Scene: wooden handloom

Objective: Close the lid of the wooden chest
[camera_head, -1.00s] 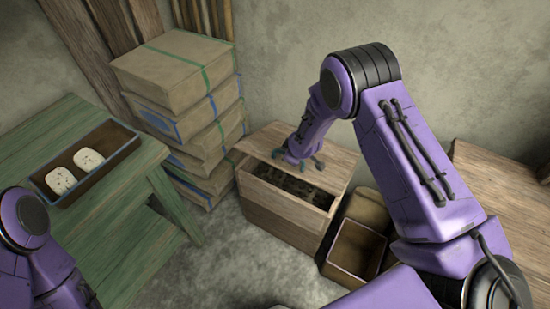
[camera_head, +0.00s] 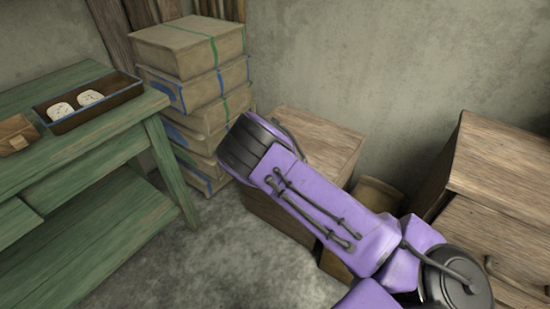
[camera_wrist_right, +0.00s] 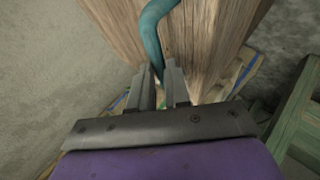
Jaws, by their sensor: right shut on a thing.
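The wooden chest (camera_head: 268,216) stands on the floor by the wall in the head view, mostly behind my right arm. Its plain wooden lid (camera_head: 325,138) shows at the back and right and looks about level. My arm hides the front edge, so I cannot tell whether a gap is left. In the right wrist view my right gripper (camera_wrist_right: 160,88) is shut on a teal rope-like handle (camera_wrist_right: 152,38), in front of brown wood grain (camera_wrist_right: 215,40). The head view hides this gripper behind the arm. My left gripper is not in view.
Stacked boxes (camera_head: 190,50) stand close left of the chest. A green table (camera_head: 100,135) with a tray (camera_head: 125,92) is further left. A small open box (camera_head: 335,265) and a wooden cabinet (camera_head: 490,190) are at the right. The floor between table and chest is clear.

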